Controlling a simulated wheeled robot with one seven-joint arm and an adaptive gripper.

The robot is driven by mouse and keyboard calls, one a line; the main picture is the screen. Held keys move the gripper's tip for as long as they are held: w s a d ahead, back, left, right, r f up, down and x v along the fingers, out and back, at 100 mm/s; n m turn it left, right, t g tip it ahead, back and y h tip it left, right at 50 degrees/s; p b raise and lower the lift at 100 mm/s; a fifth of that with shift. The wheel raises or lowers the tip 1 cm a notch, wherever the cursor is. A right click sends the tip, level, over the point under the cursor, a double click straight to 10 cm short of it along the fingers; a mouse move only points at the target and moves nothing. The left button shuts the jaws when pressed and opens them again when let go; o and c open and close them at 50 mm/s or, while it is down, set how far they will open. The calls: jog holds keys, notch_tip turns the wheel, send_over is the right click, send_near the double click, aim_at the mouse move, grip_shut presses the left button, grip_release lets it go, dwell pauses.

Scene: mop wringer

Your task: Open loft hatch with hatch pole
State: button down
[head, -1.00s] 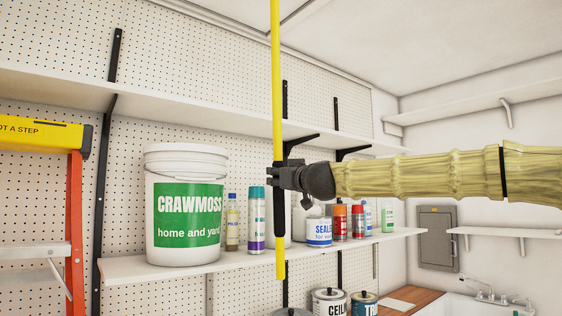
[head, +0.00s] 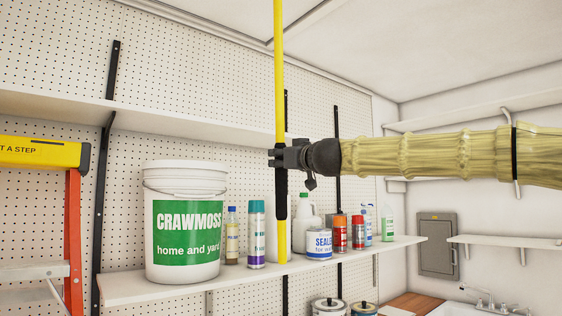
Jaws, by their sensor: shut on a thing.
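The yellow hatch pole (head: 280,75) stands upright in the middle of the head view and runs out of the top edge. Its black grip section (head: 281,195) shows below my gripper. My gripper (head: 278,158) comes in from the right and is shut on the pole near the top of the black grip. The pole's upper end is out of view. Part of a ceiling frame edge (head: 290,28) shows at the top behind the pole; I cannot tell whether it belongs to the loft hatch.
A shelf (head: 130,287) holds a white CRAWMOSS bucket (head: 185,225), several spray cans and a SEALER tin (head: 319,244) close behind the pole. An upper shelf (head: 190,122) runs above. A ladder (head: 73,240) stands at left. A grey panel box (head: 437,245) hangs at right.

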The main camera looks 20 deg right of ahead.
aim_at(281, 146)
jog(key=shift+r, duration=0.5)
jog(key=shift+s+r+p, duration=0.15)
jog(key=shift+r+p, duration=0.35)
jog(key=shift+p, duration=0.15)
jog(key=shift+r, duration=0.15)
jog(key=shift+r+p, duration=0.5)
jog(key=shift+p, duration=0.1)
jog(key=shift+r, duration=0.15)
dwell(0.4)
